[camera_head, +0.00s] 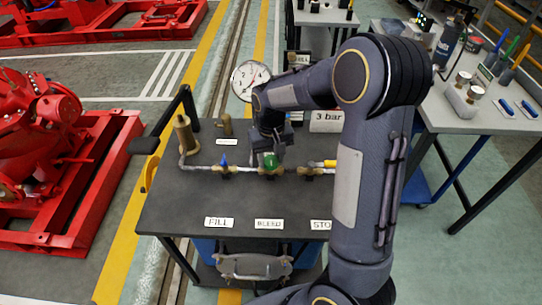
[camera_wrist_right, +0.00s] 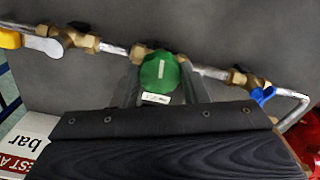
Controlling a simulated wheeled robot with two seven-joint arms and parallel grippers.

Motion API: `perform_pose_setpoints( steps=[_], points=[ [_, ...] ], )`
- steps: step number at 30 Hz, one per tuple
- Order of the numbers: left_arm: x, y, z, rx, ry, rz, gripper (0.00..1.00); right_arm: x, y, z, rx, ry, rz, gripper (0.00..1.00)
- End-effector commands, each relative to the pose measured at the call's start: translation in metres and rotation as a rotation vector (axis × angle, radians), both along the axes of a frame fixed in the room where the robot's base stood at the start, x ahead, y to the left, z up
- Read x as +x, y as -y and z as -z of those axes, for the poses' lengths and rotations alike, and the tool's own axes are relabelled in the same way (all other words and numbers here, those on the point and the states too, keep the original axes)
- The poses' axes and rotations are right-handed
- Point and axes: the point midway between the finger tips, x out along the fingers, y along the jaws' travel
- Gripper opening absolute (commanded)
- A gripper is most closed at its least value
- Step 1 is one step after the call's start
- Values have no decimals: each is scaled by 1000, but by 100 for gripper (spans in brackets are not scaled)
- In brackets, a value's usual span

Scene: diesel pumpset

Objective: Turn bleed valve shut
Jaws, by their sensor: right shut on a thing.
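The bleed valve has a green knob (camera_head: 270,161) on the pipe above the BLEED label (camera_head: 269,224). In the right wrist view the green knob (camera_wrist_right: 160,72) shows between my fingers, with a short white mark on its top that runs up and down in the picture. My right gripper (camera_head: 268,155) comes down from behind the knob; in the wrist view its fingers (camera_wrist_right: 158,88) are closed on the knob's two sides. The finger tips are partly hidden by the knob. My left gripper is not in view.
A blue-handled valve (camera_head: 225,163) sits left of the knob and a yellow-handled valve (camera_head: 328,164) right of it. A pressure gauge (camera_head: 250,80) and a 3 bar sign (camera_head: 327,120) stand behind. The bench front (camera_head: 190,205) is clear.

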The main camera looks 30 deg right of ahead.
Motion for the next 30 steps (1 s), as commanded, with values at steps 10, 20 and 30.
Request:
perform_pose_setpoints(
  steps=[10, 20, 30],
  points=[
    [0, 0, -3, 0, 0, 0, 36, 1, 0, -1, -1, 4, 144, 17],
    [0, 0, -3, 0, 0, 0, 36, 1, 0, -1, 0, 5, 172, 17],
    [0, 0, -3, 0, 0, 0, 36, 1, 0, -1, 0, 4, 172, 54]
  ],
)
